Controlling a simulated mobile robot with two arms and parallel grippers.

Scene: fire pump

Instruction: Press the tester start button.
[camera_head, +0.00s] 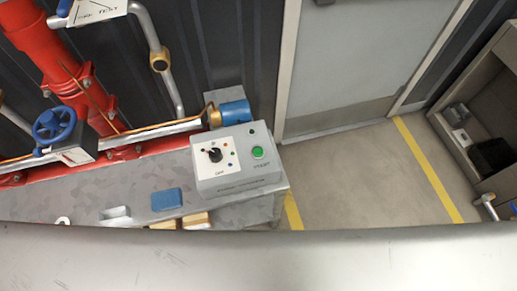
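The tester (238,178) is a light grey box at the right end of a grey bench. Its sloped top carries a green round button (258,152) with lettering by it that looks like "START". Left of that button is a white panel with a black rotary knob (215,155) and several small coloured dots. The lettering under the knob looks like "OFF". Neither of my grippers shows in the head view, and nothing touches the green button.
Red pipes (48,50) and a blue handwheel (54,126) stand at the left. A blue cylinder (235,112) sits behind the tester. A blue block (166,199) lies on the bench (140,185). A pale surface crosses the foreground. Floor with yellow lines (428,170) is clear at right, before a door.

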